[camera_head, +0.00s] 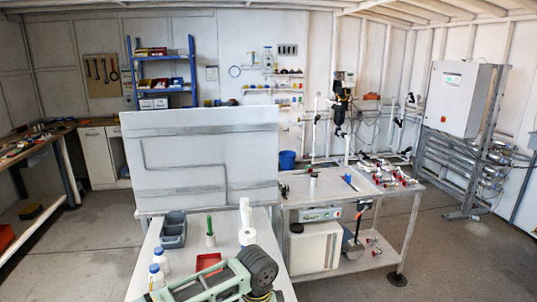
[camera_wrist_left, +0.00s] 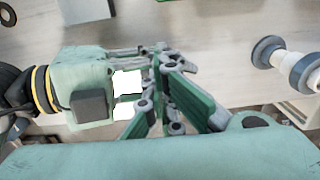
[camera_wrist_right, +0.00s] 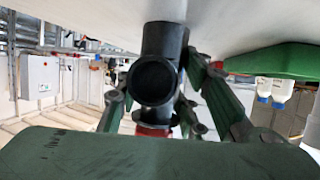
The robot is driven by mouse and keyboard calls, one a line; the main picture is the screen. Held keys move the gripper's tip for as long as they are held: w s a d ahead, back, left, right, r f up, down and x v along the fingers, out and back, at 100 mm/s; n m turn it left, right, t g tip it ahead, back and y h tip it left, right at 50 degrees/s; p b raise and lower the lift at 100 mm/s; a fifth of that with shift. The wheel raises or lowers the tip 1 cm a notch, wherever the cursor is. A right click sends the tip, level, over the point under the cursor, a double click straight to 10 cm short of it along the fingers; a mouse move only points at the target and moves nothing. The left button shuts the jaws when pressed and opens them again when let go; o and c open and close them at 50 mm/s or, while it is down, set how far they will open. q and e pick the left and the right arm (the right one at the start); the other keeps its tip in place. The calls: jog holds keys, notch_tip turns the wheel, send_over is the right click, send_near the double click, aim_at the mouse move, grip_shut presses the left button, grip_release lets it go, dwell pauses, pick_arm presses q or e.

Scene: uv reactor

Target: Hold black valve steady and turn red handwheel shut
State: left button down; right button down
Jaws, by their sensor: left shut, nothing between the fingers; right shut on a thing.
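In the right wrist view a black valve (camera_wrist_right: 157,75) with a round open end facing the camera stands between the fingers of my right gripper (camera_wrist_right: 155,100), which is shut on it. A red part (camera_wrist_right: 152,130) shows just below the black body; most of it is hidden, so I cannot tell whether it is the red handwheel. In the left wrist view my left gripper (camera_wrist_left: 160,65) is shut and empty. Its fingers are close to my right gripper (camera_wrist_left: 152,52), which comes in from the left. The valve is not clearly seen there or in the head view.
In the head view white bottles (camera_head: 157,275), a grey bin (camera_head: 173,230) and a red tray (camera_head: 209,262) are on the near table. A tall grey panel (camera_head: 200,135) stands behind. Several red-handled fittings (camera_head: 392,173) lie on the right table. Floor is free at right.

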pick_arm(q)
jog(key=shift+s+d+f, duration=0.15)
jog(key=shift+s+f, duration=0.1)
jog(key=shift+f, duration=0.2)
jog(key=shift+w, duration=0.2)
jog(key=w, duration=0.2)
jog(key=shift+w+a+r, duration=0.2)
jog(key=shift+w, duration=0.15)
dwell(0.4)
jog(key=shift+w, duration=0.1)
jog(key=shift+r, duration=0.1)
dwell(0.4)
jog(key=r, duration=0.6)
jog(key=shift+a, duration=0.4)
